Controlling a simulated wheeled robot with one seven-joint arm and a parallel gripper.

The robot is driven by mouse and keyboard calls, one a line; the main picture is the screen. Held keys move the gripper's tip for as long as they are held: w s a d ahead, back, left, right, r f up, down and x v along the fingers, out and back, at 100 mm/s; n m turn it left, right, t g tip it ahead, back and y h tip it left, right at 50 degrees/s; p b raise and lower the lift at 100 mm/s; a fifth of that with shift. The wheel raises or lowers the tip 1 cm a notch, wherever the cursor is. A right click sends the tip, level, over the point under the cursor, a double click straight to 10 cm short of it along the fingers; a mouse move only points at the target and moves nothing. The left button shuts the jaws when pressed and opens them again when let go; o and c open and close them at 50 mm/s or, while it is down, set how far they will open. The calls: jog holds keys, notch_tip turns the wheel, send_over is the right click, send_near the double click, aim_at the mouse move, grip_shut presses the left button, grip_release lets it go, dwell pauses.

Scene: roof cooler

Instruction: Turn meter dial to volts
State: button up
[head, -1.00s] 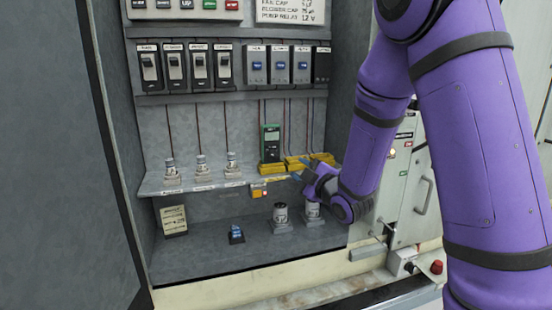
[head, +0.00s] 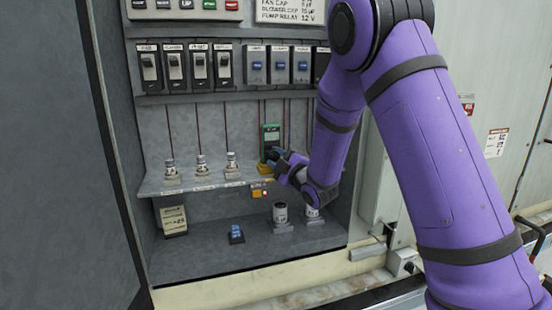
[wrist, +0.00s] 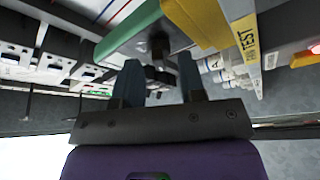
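Capacitors stand on the shelf (head: 201,164) and the cabinet floor (head: 280,213). A blue-topped part (head: 236,233) sits on the floor. Breakers (head: 174,67) line the upper wall.

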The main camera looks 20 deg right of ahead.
jog(key=shift+w+a+r, duration=0.1)
jog(key=shift+w+a, duration=0.1)
jog(key=shift+w, duration=0.25)
grip_shut()
jog(key=shift+m, duration=0.3)
jog(key=m+t+h, duration=0.1)
jog(key=m, duration=0.1)
jog(key=m+t, duration=0.1)
jog(key=m, duration=0.2)
jog(key=shift+h, duration=0.4)
jog(key=shift+m+t+h, duration=0.25)
jog(key=shift+m+h, duration=0.3)
jog(key=shift+m, duration=0.7)
jog(key=shift+m+t+h, duration=0.25)
jog(key=shift+m+h, duration=0.3)
jog(key=shift+m, duration=0.7)
